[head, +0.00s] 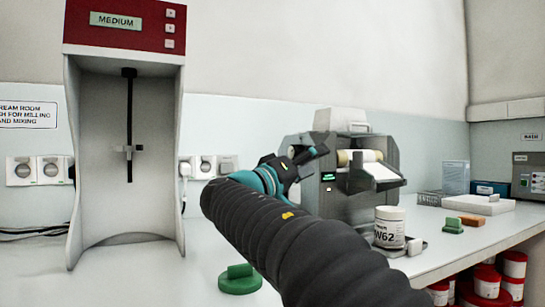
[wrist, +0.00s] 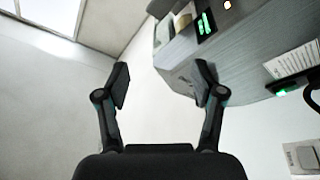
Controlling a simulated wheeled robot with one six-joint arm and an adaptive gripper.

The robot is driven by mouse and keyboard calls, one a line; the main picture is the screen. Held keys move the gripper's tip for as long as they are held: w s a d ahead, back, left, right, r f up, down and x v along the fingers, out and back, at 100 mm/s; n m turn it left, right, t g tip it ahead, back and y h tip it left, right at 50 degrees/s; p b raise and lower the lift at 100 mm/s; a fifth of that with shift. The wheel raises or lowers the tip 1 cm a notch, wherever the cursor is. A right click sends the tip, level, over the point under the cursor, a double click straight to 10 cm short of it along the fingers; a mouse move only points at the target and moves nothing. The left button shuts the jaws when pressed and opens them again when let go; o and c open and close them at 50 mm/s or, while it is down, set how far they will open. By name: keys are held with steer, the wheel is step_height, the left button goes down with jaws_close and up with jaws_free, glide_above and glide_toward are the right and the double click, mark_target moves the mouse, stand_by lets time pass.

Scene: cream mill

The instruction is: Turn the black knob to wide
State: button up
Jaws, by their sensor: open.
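The grey mill (head: 382,148) with pale rollers stands on the bench, right of centre in the head view. Its front panel (head: 329,180) has a small green display; the panel with this display also shows tilted at the upper right of the wrist view (wrist: 238,55). I cannot make out the black knob in either view; it may be hidden by my gripper or arm. My gripper (head: 303,165) is in front of the mill's left side. In the wrist view its two fingers (wrist: 163,78) are spread wide with nothing between them; the right finger overlaps the mill panel.
A tall red-topped mixer (head: 125,25) reading MEDIUM stands at left. A green lidded item (head: 240,280) sits on the bench front. A white jar (head: 390,228) stands right of my arm. An orange block (head: 464,220) and boxes lie further right; red-lidded tubs (head: 487,282) are below.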

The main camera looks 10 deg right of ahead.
mark_target(291, 153)
steer(key=w+a+f+m+h, duration=0.1)
steer(key=w+a+f+m, duration=0.15)
steer(key=a, duration=0.45)
steer(key=w+a+f+m+h, duration=0.1)
steer(key=w+a+m, duration=0.15)
steer(key=a, duration=0.45)
steer(key=shift+g, duration=0.4)
steer(key=p+x, duration=0.2)
steer(key=x, duration=1.1)
steer(key=shift+w+d+p, duration=0.2)
steer(key=shift+p, duration=0.1)
steer(key=shift+c, duration=0.3)
steer(key=c, duration=1.1)
